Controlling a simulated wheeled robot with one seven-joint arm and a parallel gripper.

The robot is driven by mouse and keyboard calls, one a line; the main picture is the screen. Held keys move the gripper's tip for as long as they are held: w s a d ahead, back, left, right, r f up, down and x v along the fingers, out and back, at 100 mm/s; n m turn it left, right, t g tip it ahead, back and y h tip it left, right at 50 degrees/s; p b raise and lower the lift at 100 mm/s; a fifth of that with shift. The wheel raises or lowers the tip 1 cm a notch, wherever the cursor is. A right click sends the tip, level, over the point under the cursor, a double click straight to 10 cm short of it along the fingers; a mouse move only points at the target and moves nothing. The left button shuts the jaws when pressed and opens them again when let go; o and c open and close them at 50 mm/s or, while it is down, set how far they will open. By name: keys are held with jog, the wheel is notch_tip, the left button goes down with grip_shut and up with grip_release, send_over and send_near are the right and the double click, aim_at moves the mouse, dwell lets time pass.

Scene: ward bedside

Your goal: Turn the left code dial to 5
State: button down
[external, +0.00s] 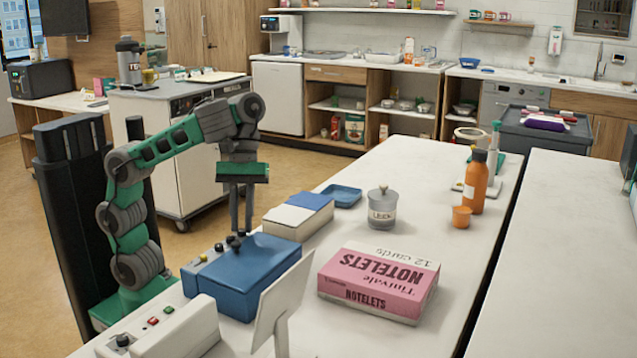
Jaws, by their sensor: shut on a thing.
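Small dark knobs (218,247) show on the strip. My gripper (238,240) points straight down at the far end of the strip, shut on a small dark dial there, which I take to be the left code dial. The fingers mostly hide this dial, and its number cannot be read.
A white device with buttons (180,335) and a tilted panel (284,300) stand nearby. A blue-and-white box (298,217), a lidded jar (382,210), a pink notelets box (378,283) and an orange bottle (475,182) stand farther right. The table's right part is clear.

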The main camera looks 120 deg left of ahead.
jog(key=m+p, duration=0.2)
jog(key=shift+w+r+g+p, duration=0.1)
jog(key=shift+r+g+p, duration=0.1)
jog(key=shift+g+p, duration=0.2)
jog(key=shift+w+f+m+g+p, duration=0.1)
jog(key=shift+f+m+g+p, duration=0.15)
jog(key=shift+m+p, duration=0.55)
jog(key=c, duration=1.6)
grip_release()
